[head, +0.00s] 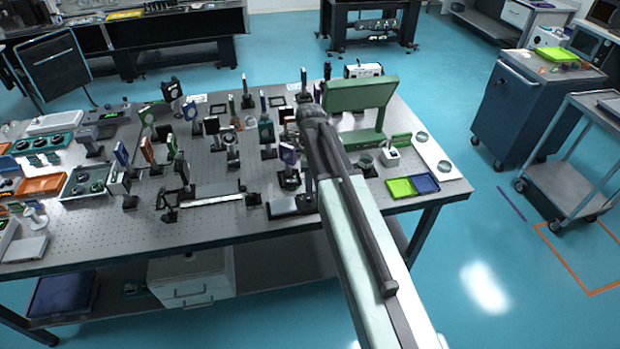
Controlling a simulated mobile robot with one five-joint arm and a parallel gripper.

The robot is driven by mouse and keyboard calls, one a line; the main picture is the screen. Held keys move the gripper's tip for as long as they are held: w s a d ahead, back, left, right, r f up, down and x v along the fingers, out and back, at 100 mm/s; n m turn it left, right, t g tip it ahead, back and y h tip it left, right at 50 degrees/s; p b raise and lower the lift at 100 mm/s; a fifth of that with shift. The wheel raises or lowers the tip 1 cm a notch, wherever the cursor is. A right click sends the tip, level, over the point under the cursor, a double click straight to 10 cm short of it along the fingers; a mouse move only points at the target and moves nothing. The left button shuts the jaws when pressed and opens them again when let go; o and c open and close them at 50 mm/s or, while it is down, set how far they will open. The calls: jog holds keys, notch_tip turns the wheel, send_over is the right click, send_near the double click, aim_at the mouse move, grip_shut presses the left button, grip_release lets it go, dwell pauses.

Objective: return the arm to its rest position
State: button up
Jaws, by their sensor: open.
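My arm (362,235) reaches from the bottom edge up over the optical table (225,215). My gripper (311,113) is at its far end, over the right half of the table, in front of the left side of a green panel stand (360,95). The gripper is open and shows small and dark. I see nothing held in it. I cannot tell whether it touches the stand or is above it.
Many mounted optics (232,150) crowd the table left of my arm. A green tray (401,188) and a blue tray (425,183) lie at the right front corner. A blue cabinet (520,110) and a cart (565,185) stand right.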

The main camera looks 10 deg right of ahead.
jog(key=shift+f, duration=0.2)
jog(key=s+f+n+b, duration=0.2)
jog(key=s+n, duration=1.2)
jog(key=n, duration=0.7)
jog(key=shift+n, duration=0.3)
jog(key=shift+a, duration=0.1)
